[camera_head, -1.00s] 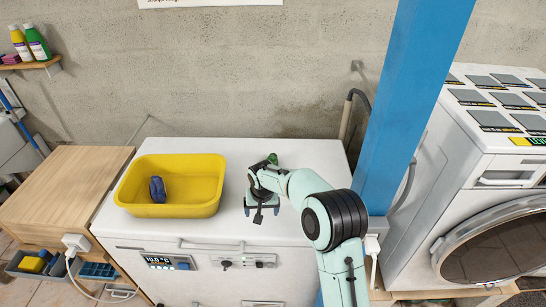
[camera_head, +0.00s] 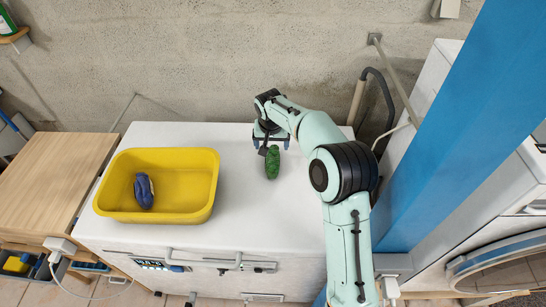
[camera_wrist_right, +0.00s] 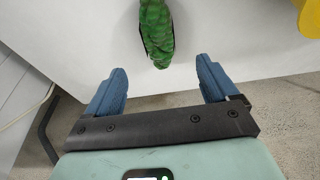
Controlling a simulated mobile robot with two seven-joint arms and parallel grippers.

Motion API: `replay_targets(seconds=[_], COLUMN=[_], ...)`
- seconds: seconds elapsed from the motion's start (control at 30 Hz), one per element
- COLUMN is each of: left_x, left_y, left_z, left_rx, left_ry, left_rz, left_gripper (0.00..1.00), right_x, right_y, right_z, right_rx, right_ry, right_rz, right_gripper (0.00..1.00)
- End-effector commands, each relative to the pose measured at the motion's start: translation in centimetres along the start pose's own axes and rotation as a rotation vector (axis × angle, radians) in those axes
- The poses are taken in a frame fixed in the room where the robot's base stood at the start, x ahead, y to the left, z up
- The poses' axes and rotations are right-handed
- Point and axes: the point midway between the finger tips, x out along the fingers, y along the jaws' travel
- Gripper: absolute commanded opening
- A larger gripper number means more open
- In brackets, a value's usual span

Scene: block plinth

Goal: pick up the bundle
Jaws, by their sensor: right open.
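A green, textured bundle (camera_head: 272,162) lies on the white machine top, right of the yellow tub. It also shows at the top of the right wrist view (camera_wrist_right: 157,32), its upper end cut off. A dark blue bundle (camera_head: 144,190) lies inside the yellow tub (camera_head: 207,205). My right gripper (camera_head: 270,142) is at the back of the white top, just beyond the green bundle. In the right wrist view its blue fingers (camera_wrist_right: 162,84) are apart and empty, with the green bundle ahead of the gap. My left gripper is not in view.
The white machine top (camera_head: 235,232) is clear between tub and arm. A concrete wall (camera_head: 200,60) stands close behind. A blue post (camera_head: 460,130) rises at the right. A wooden cabinet (camera_head: 50,180) stands at the left.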

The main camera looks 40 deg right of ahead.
Motion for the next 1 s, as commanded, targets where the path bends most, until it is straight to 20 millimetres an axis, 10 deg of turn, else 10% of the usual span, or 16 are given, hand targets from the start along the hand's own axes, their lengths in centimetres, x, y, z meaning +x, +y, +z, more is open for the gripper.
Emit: replay_targets(seconds=[0.23, 1.0], left_x=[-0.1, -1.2], left_y=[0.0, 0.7], left_z=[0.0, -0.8], left_rx=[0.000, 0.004], left_ry=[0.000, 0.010], left_rz=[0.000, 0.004], left_gripper=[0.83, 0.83], right_x=[4.9, 11.6], right_y=[0.0, 0.2], right_z=[0.1, -0.2], right_rx=[-0.001, -0.001], right_ry=[-0.004, -0.001], right_rz=[0.001, -0.001], right_gripper=[0.87, 0.87])
